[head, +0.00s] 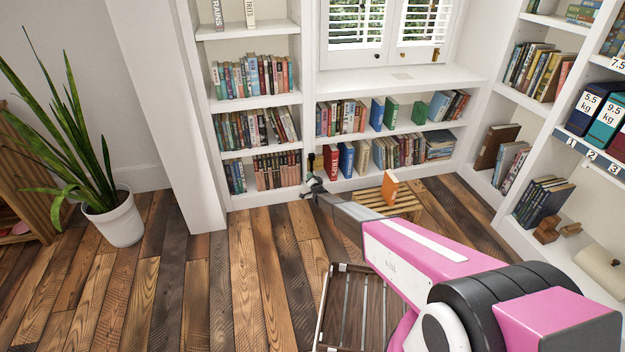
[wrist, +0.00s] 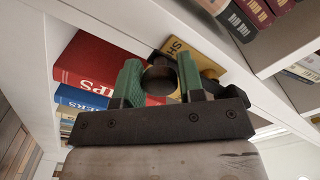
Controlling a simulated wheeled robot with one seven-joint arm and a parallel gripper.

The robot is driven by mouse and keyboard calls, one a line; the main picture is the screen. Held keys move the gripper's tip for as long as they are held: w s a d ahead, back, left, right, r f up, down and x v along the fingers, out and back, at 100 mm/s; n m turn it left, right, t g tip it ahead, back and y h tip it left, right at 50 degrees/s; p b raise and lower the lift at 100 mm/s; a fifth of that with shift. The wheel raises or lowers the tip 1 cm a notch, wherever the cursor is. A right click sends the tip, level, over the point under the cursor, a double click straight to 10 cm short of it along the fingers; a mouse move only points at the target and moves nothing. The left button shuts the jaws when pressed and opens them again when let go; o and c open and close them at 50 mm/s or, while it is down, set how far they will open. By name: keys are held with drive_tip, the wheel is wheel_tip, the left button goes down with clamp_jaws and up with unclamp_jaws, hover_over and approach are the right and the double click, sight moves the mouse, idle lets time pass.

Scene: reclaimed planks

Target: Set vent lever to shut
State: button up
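The vent lever shows in the wrist view as a dark round knob (wrist: 158,80) between the two green fingers of my gripper (wrist: 159,78). In the head view my gripper (head: 314,187) is at the lower shelf upright between two bookcase sections. A small black and yellow fitting (head: 311,160) shows just above it. The lever's exact angle cannot be told.
Red (head: 331,161) and blue (head: 346,158) books stand on the low shelf close to my gripper. An orange book (head: 389,187) stands on a slatted wooden stool (head: 407,204). A slatted crate (head: 333,306) is on the floor under my arm. The plank floor at left is clear up to a potted plant (head: 117,220).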

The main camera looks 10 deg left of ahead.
drive_tip(key=o, duration=0.3)
drive_tip(key=shift+s, duration=0.1)
drive_tip(key=v, duration=1)
drive_tip(key=shift+s, duration=0.3)
drive_tip(key=shift+d, duration=0.15)
drive_tip(key=s+d+r+g+h, duration=0.2)
drive_tip(key=s+d+r, duration=0.2)
drive_tip(key=d+r, duration=0.25)
drive_tip(key=s+d+r+n+g+h, duration=0.1)
drive_tip(key=s+d+r+g+h, duration=0.1)
drive_tip(key=s+d+r, duration=0.5)
drive_tip(key=s+d+r+g+h, duration=0.25)
drive_tip(key=d+r, duration=0.25)
drive_tip(key=d, duration=0.4)
drive_tip(key=s+d+r+n+g, duration=0.1)
drive_tip(key=s+d+r+g, duration=0.2)
drive_tip(key=s, duration=0.8)
drive_tip(key=s+d+r+n+g, duration=0.1)
drive_tip(key=s+d+r+g, duration=0.2)
drive_tip(key=s+d+r, duration=0.5)
drive_tip(key=s+d+r+n+g+h, duration=0.1)
drive_tip(key=s+d+r+g, duration=0.3)
drive_tip(key=s, duration=0.9)
wheel_tip(320, 180, up, 2)
drive_tip(key=shift+s+d+r, duration=0.2)
drive_tip(key=shift+s+d, duration=0.2)
drive_tip(key=shift+d, duration=0.55)
